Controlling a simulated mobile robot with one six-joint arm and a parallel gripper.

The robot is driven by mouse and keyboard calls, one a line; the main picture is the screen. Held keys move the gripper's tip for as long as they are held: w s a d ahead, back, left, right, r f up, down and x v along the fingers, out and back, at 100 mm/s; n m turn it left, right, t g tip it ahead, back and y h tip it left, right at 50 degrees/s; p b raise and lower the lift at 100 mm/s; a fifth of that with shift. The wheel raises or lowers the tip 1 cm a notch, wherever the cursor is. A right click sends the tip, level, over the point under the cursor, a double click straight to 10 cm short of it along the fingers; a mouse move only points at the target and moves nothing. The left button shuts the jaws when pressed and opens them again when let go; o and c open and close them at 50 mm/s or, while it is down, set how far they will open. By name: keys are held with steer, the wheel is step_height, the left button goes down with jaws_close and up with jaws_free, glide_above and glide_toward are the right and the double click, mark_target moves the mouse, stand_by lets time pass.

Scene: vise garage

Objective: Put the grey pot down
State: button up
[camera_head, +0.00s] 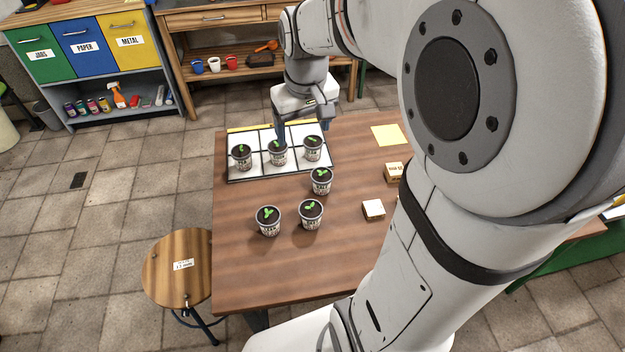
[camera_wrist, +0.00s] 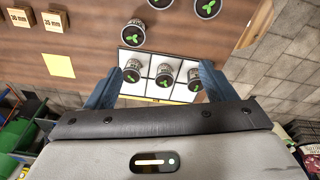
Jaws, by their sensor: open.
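Several pale grey pots with dark soil and green seedlings are on the wooden table, all much alike. Three stand upright in a row on a white gridded tray (camera_head: 248,138): left pot (camera_head: 242,161), middle pot (camera_head: 278,157) and right pot (camera_head: 312,153). Another pot (camera_head: 320,185) stands just off the tray's front right corner. Two more, a pot (camera_head: 269,226) and a pot (camera_head: 310,219), stand nearer the front. My gripper (camera_head: 302,127) is open above the tray's back part. In the wrist view my gripper (camera_wrist: 158,88) has wide-apart blue fingers, with the tray's pots showing between them; nothing is held.
A yellow sheet (camera_head: 389,135) and two small wooden blocks, one (camera_head: 394,171) and another (camera_head: 374,209), lie to the right on the table (camera_head: 262,268). A round stool (camera_head: 180,268) stands at its left. The table's front left is clear.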

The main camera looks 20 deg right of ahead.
steer(key=s+a+f+t, duration=0.1)
steer(key=s+a, duration=0.2)
steer(key=s, duration=1)
steer(key=shift+s+a+f+m, duration=0.15)
steer(key=shift+s+a+m, duration=0.1)
steer(key=shift+m, duration=0.15)
